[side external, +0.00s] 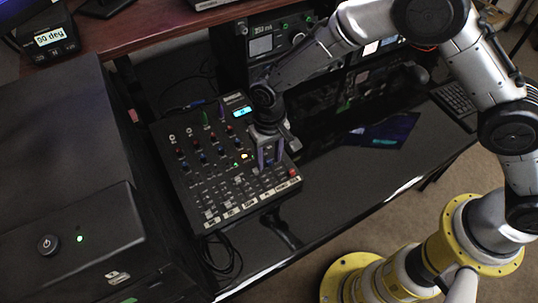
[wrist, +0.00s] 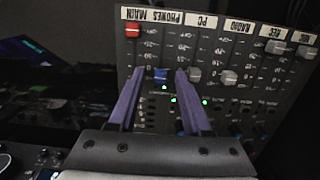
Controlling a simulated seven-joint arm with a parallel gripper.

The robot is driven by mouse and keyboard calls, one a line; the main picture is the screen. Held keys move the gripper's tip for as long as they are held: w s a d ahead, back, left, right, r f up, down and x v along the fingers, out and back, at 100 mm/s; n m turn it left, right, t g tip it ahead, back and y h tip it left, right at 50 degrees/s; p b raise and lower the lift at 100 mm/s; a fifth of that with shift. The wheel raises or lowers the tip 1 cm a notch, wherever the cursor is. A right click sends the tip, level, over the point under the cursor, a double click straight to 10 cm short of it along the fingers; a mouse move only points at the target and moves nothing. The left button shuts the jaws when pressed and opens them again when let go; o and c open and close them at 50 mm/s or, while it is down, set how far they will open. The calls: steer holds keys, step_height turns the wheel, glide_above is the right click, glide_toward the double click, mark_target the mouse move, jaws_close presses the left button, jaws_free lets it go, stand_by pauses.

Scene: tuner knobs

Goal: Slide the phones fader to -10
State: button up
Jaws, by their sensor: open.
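The mixer (side external: 185,184) lies on the black desk in the side view. In the wrist view its panel (wrist: 265,95) appears upside down, with white labels along the top. The phones fader has a blue cap (wrist: 160,75), low on its slot, far from the PHONES label (wrist: 168,16). My gripper (wrist: 160,71) is open, with one purple finger on each side of the blue cap; contact cannot be told. In the side view my gripper (side external: 270,158) points down over the mixer and hides the blue cap.
The red main fader cap (wrist: 132,30) is left of the phones slot, near its label. A grey PC cap (wrist: 194,74) sits just right of my right finger. Another grey cap (wrist: 229,77) is under RADIO. Knobs (side external: 197,147) cover the mixer's far half.

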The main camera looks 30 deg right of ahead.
steer(key=shift+c, duration=0.3)
jaws_close()
steer(key=shift+r, duration=0.1)
stand_by(1.0)
